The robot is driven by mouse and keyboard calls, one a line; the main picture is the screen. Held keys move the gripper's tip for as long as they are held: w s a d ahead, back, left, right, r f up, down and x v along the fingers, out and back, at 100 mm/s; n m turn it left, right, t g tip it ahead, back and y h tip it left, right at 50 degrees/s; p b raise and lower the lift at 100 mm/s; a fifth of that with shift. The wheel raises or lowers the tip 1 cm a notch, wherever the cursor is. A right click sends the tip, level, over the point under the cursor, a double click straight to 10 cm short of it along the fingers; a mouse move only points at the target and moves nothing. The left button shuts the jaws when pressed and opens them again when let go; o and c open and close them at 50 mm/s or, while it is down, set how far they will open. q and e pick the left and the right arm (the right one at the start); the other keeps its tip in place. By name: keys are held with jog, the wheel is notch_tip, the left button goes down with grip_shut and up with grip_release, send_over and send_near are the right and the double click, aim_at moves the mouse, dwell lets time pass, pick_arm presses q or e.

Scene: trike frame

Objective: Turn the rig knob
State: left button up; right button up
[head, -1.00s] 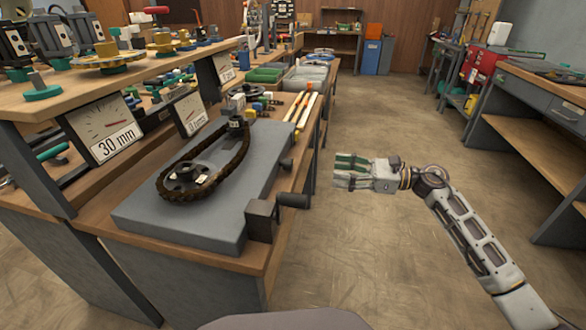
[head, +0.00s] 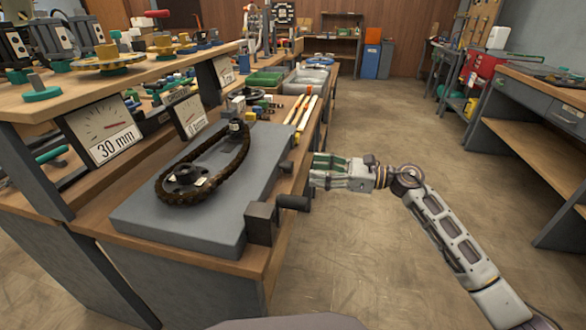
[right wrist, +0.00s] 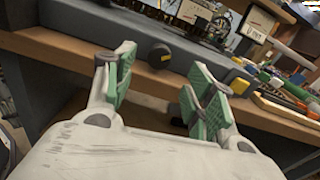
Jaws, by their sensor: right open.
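The rig on the bench is a grey plate (head: 225,215) with a chain loop (head: 242,160) around two sprockets. A dark round knob (head: 286,167) sticks out from the plate's right side. In the right wrist view the black knob (right wrist: 159,55), with a yellow mark, shows beyond and between the open fingers. My right gripper (head: 322,172) has green finger pads, is open and empty, and is just right of the knob, apart from it. The fingers also show in the right wrist view (right wrist: 163,88). My left gripper is not in view.
A black block (head: 262,222) with a cylindrical handle (head: 293,202) sits at the plate's near right corner. A gauge reading 30 mm (head: 106,130) stands behind the plate. Yellow and white rods (head: 302,112) lie farther along the bench.

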aim_at(293, 166)
jog(key=b+x, duration=0.1)
jog(key=x, duration=0.5)
jog(key=shift+a, duration=0.2)
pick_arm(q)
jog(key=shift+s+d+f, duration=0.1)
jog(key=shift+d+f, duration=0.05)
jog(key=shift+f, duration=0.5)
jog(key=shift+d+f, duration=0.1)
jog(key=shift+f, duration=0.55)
pick_arm(e)
jog(key=shift+w+a, duration=0.25)
jog(key=shift+a, duration=0.35)
jog(key=c, duration=1)
jog(key=shift+r+m+p, duration=0.1)
jog(key=shift+m+p, duration=0.2)
jog(key=shift+c, duration=0.2)
jog(key=shift+m+p, duration=0.45)
jog(key=shift+m, duration=0.05)
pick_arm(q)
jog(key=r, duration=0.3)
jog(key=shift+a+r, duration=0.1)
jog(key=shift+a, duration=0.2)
